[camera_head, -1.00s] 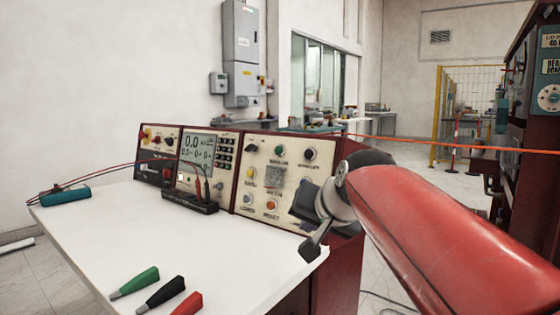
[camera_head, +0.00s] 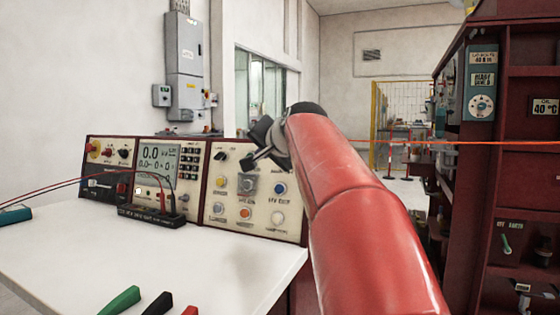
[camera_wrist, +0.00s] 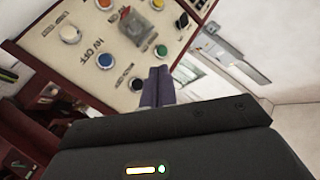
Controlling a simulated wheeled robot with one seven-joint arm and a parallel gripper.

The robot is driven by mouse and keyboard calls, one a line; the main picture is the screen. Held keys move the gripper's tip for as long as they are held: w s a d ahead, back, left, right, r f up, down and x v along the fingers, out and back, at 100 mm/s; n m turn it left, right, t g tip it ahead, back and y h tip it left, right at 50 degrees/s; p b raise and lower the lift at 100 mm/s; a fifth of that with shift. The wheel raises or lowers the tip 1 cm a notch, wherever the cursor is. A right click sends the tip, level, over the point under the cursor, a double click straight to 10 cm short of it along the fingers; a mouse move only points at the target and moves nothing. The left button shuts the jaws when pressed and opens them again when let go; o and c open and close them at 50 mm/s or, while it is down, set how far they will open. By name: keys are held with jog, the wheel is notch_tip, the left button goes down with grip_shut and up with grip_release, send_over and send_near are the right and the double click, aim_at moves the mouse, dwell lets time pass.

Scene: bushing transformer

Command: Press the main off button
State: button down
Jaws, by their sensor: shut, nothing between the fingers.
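The cream control panel (camera_head: 232,222) in a dark red console carries several coloured buttons. A blue button (camera_head: 280,188) also shows in the wrist view (camera_wrist: 105,62), beside lettering that seems to read "HV OFF". A green button (camera_wrist: 161,50) and a black knob (camera_wrist: 137,84) sit near my fingertips in the wrist view; my gripper hides them in the head view. No label reading "main off" is legible. My gripper (camera_head: 254,161) is shut and empty, in front of the panel's upper part. Its fingers (camera_wrist: 158,72) point at the panel; whether they touch it I cannot tell.
A white tabletop (camera_head: 210,255) spreads before the console, with green, black and red plugs (camera_head: 157,304) at its front. A meter panel (camera_head: 158,165) stands left, with red leads crossing it. A dark red cabinet (camera_head: 470,220) stands right. An orange line (camera_head: 440,142) crosses behind my arm.

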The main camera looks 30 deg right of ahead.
jog(key=w+d+f+p, duration=0.1)
jog(key=w+d+f, duration=0.1)
jog(key=w+d, duration=0.3)
jog(key=shift+d, duration=0.85)
jog(key=shift+w, duration=0.15)
dwell(1.4)
jog(key=shift+w+d+f, duration=0.15)
jog(key=shift+w+d, duration=0.05)
jog(key=shift+d, duration=0.1)
jog(key=shift+w+d+p, duration=0.3)
jog(key=shift+d+p, duration=0.1)
dwell(0.7)
jog(key=shift+f, duration=0.1)
jog(key=shift+s+a+r, duration=0.2)
jog(key=shift+s+a, duration=0.35)
jog(key=shift+a, duration=0.15)
jog(key=s+a, duration=0.1)
jog(key=a, duration=0.1)
jog(key=s+a+r+b, duration=0.1)
jog(key=s, duration=0.1)
jog(key=shift+a+r, duration=0.1)
jog(key=shift+a, duration=0.3)
